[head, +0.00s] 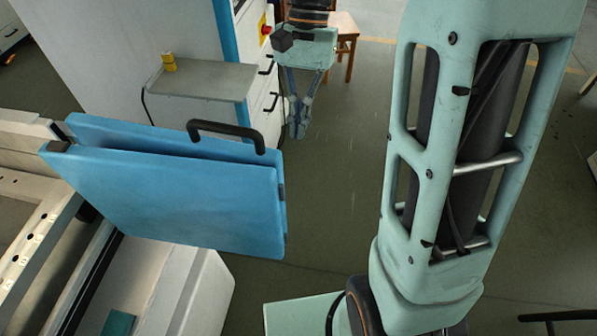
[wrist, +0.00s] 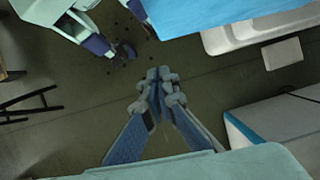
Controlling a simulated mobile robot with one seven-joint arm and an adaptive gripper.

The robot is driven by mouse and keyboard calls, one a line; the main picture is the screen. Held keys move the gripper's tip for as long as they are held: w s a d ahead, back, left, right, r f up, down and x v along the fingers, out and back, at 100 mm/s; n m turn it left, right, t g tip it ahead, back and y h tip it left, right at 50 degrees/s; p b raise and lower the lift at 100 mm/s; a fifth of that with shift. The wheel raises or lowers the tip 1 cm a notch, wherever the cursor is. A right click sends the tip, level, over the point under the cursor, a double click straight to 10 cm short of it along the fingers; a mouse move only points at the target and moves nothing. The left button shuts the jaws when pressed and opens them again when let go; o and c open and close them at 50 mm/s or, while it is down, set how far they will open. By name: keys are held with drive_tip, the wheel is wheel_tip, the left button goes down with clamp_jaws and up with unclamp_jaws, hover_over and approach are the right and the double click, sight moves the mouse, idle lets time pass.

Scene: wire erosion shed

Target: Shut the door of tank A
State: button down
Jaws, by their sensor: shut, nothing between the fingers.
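A blue door (head: 165,190) with a black bar handle (head: 228,133) stands swung out from the light tank (head: 30,215) at the left of the head view. I see no lettering that names the tank. A blue panel, which seems to be this door (wrist: 215,12), runs along the top of the wrist view. My gripper (head: 297,130) points down beyond the door and to the right of its handle, apart from it. In the wrist view, its fingertips (wrist: 160,76) are together and empty above the floor.
A white and blue cabinet (head: 135,55) with a grey side shelf (head: 203,80) and a yellow item (head: 169,62) stands behind the door. A wooden chair (head: 345,35) is at the back.

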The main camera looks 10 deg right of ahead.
drive_tip(key=s+a+f+p, duration=0.1)
drive_tip(key=s+a+f, duration=0.2)
drive_tip(key=s+f, duration=0.4)
drive_tip(key=shift+a+f, duration=0.15)
drive_tip(key=shift+f, duration=0.95)
drive_tip(key=shift+s, duration=0.1)
drive_tip(key=shift+s, duration=0.1)
